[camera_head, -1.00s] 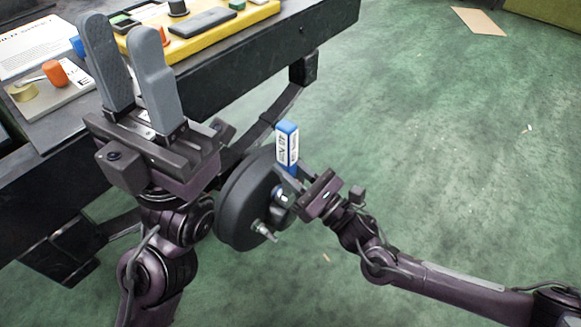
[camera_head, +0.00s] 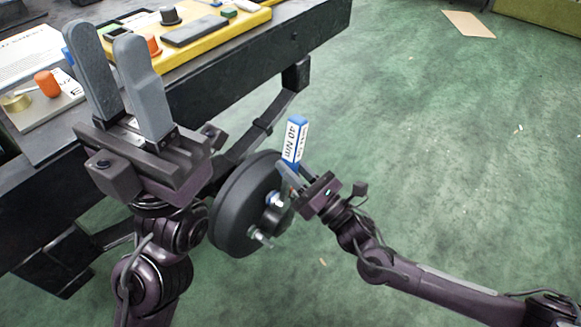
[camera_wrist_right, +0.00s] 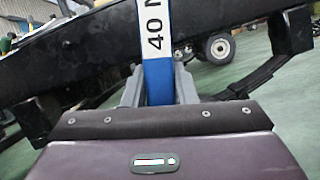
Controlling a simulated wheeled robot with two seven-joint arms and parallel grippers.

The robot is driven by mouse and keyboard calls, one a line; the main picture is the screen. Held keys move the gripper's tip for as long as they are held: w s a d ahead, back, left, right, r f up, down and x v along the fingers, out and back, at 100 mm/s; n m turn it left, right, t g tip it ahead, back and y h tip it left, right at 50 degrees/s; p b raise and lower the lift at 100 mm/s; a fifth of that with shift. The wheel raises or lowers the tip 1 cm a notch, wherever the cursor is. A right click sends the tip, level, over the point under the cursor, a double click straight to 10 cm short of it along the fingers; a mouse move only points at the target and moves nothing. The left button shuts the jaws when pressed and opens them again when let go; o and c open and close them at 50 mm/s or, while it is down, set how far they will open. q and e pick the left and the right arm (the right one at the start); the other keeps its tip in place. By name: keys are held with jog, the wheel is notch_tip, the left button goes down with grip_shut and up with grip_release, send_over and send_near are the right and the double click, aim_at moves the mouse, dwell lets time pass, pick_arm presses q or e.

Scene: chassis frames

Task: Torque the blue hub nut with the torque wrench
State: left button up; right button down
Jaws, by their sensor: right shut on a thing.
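The torque wrench (camera_head: 295,143) is a blue bar with a white "40 Nm" label, its upper end leaning slightly right in the head view. My right gripper (camera_head: 287,174) is shut on it beside the hub. The wrist view shows its blue lower part (camera_wrist_right: 158,82) between the fingers. The dark round hub (camera_head: 232,213) has metal studs on its face. A small bluish piece (camera_head: 273,198), apparently the blue hub nut, shows there. The wrench's lower end is hidden, so contact with the nut cannot be told. My left gripper (camera_head: 108,38) is open and empty, pointing up.
The dark bench (camera_head: 225,98) holds a yellow tray (camera_head: 228,28) of parts, an orange-handled item (camera_head: 47,83) and a printed sheet (camera_head: 28,48). A dark curved bar (camera_head: 250,137) runs behind the hub.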

jog(key=shift+r, duration=0.1)
jog(key=shift+w+d+f+m+t, duration=0.15)
jog(key=shift+w+d+m, duration=0.1)
jog(key=shift+m, duration=0.25)
jog(key=shift+w+d+f+m+t, duration=0.15)
jog(key=shift+w+m, duration=0.1)
jog(key=shift+m, duration=0.25)
jog(key=shift+r, duration=0.1)
jog(key=shift+a, duration=0.1)
jog(key=shift+s+a+r+n+g+y+p, duration=0.2)
jog(key=shift+s+n+p, duration=0.1)
jog(key=shift+n, duration=0.3)
jog(key=shift+s+a+r+n+g+y+p, duration=0.1)
jog(key=shift+s+a+n+g+p, duration=0.15)
jog(key=shift+n, duration=0.35)
jog(key=shift+s+a+n, duration=0.15)
jog(key=shift+s+n, duration=0.2)
jog(key=shift+n, duration=0.15)
jog(key=shift+g, duration=0.25)
